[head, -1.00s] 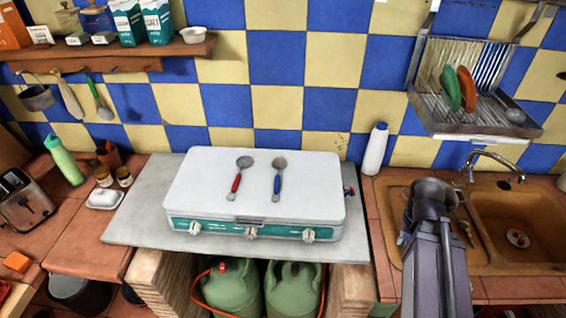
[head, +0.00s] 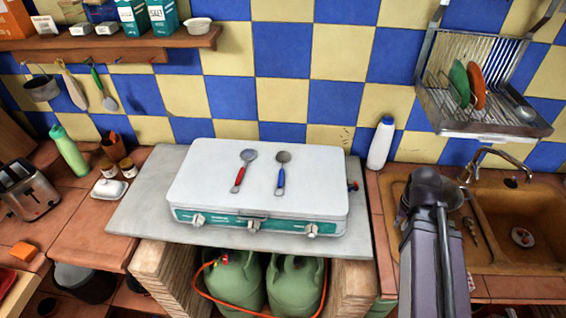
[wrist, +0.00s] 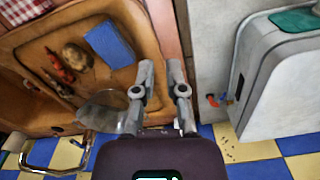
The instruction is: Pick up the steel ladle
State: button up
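A grey metal utensil (head: 526,112) with a rounded end lies at the right side of the dish rack (head: 450,122) in the head view; it looks like the steel ladle. Two more long-handled utensils lie on the white stove lid, one with a red handle (head: 240,178) and one with a blue handle (head: 281,178). My gripper (wrist: 161,72) is over the sink's left edge, below and left of the rack. Its two fingers are apart with nothing visible between them. In the head view my arm hides the fingertips.
A green plate (head: 459,84) and an orange plate (head: 477,86) stand in the rack. The sink (head: 510,215) holds a blue sponge (wrist: 110,44) and a roundish brown item (wrist: 77,56). The faucet (head: 490,155) rises below the rack. A white bottle (head: 380,145) stands left of the sink.

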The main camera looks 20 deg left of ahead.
jog(key=w+a+r+p, duration=0.1)
jog(key=w+a, duration=0.2)
jog(key=a, duration=0.2)
jog(key=w+a+r+t+p, duration=0.1)
jog(key=w+a+r, duration=0.1)
jog(key=a, duration=0.4)
jog(key=w+a+r+n+t+y+p, duration=0.1)
jog(key=w+a+r+p, duration=0.1)
jog(key=a, duration=0.3)
jog(key=shift+w+a, duration=0.25)
jog(key=shift+w, duration=0.65)
jog(key=w+a+r+y+p, duration=0.1)
jog(key=a+r+p, duration=0.1)
jog(key=a, duration=0.8)
jog(key=w+a+r+n+t+y+p, duration=0.1)
jog(key=a+r+p, duration=0.1)
jog(key=a, duration=0.9)
jog(key=shift+w+r, duration=0.25)
jog(key=shift+r, duration=0.25)
jog(key=shift+a+f, duration=0.1)
jog(key=b, duration=0.7)
send_near(283, 162)
jog(key=shift+a+f, duration=0.25)
jog(key=shift+f, duration=0.8)
jog(key=shift+w+a+f+b, duration=0.2)
jog(key=shift+w+f+b, duration=0.05)
jog(key=shift+f+b, duration=0.3)
jog(key=shift+f, duration=0.2)
